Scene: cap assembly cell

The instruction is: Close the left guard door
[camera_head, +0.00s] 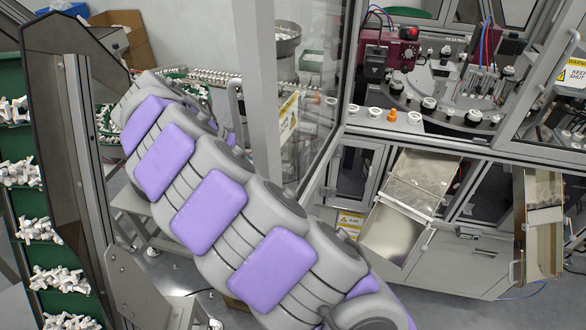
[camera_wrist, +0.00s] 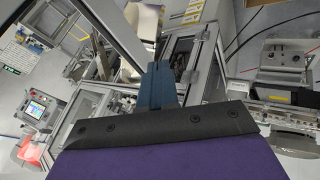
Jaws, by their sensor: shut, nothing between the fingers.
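The left guard door (camera_head: 262,95) stands open in the head view, its grey frame and glass panel swung out from the cell towards me. A curved grey handle (camera_head: 236,108) is on its left side, and a yellow warning label shows through it. My purple and grey arm reaches up along the door's left side and covers its lower part. My gripper is hidden in the head view. In the wrist view my gripper (camera_wrist: 157,84) has its dark blue fingers together, with nothing between them. A grey frame bar passes near the fingertips; I cannot tell whether they touch it.
The cell's worktable (camera_head: 440,125) with its round fixture shows through the open doorway. Another guard door (camera_head: 562,85) with a warning label is at the right. Metal chutes (camera_head: 405,205) stick out below. A green conveyor (camera_head: 50,235) with white parts runs along the left.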

